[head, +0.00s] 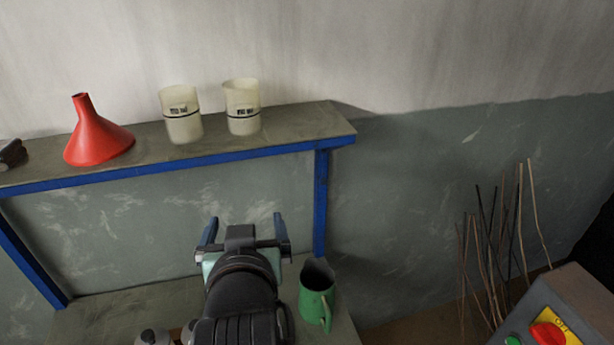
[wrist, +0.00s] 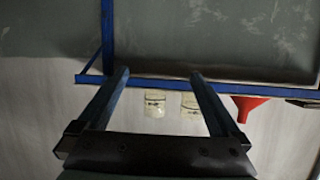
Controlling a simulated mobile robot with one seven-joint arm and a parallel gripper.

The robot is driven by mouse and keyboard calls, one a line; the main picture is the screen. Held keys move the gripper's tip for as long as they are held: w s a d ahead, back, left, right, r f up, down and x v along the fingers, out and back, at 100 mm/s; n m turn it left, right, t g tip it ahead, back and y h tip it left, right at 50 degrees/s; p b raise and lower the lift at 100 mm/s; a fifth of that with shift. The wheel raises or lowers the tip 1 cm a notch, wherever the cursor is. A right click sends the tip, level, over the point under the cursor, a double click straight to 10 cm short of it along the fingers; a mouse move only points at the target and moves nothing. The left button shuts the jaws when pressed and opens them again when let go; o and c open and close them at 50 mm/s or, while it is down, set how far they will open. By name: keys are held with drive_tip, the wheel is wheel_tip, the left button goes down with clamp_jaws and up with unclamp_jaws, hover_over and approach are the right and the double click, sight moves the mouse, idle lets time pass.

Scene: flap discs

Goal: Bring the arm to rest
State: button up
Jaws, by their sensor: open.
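My gripper (head: 243,228) is in the lower middle of the head view, in front of the blue-edged shelf unit. Its two fingers stand wide apart with nothing between them. In the wrist view my gripper (wrist: 158,76) also shows open and empty, its fingers spread. The wrist picture is upside down, with the shelf's blue edge (wrist: 160,82) running across beyond the fingertips. My arm hides part of the lower bench in the head view.
On the upper shelf (head: 320,118) stand a red funnel (head: 95,138) and two pale cups, left (head: 181,115) and right (head: 242,106). A green jug (head: 316,292) stands right of my gripper. Thin rods (head: 500,240) lean at right, near a grey box (head: 580,290) with a red switch.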

drive_tip(key=d+r+t, duration=0.3)
drive_tip(key=r+t, duration=0.2)
drive_tip(key=r, duration=0.9)
drive_tip(key=s+d+r+t, duration=0.2)
drive_tip(key=s+r+t, duration=0.1)
drive_tip(key=r, duration=0.4)
drive_tip(key=s+d+r+m+t+h, duration=0.1)
drive_tip(key=s+r+t, duration=0.1)
drive_tip(key=s+r, duration=0.3)
drive_tip(key=s+d+r+t+h, duration=0.1)
drive_tip(key=s+d+r+t, duration=0.1)
drive_tip(key=r, duration=0.7)
drive_tip(key=shift+s+d+r+m+t, duration=0.3)
drive_tip(key=shift+s+t, duration=0.5)
drive_tip(key=shift+s, duration=0.35)
